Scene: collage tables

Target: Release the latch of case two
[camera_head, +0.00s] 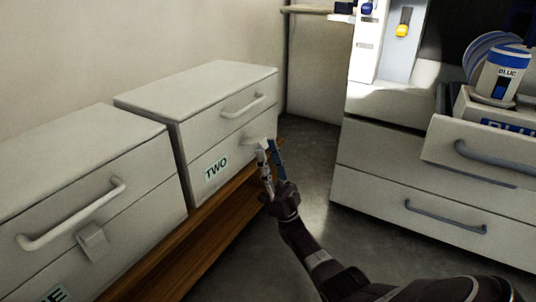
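Case two (192,100) is a pale box with a "TWO" label (216,169) on its front and a grey handle (243,107) on its lid. The lid looks shut. Its latch (255,142) is a small pale piece on the front, right of the label, partly hidden by my fingers. My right gripper (269,148) is at the latch, with its two fingers a little apart. I cannot tell whether a finger touches the latch. My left gripper is out of view.
Another pale case (80,165) with a handle and latch stands at the left on the same wooden bench (215,232). A drawer cabinet (375,160) stands at right, its upper drawer pulled out, with a blue-labelled cup (500,75) above. Grey floor lies between.

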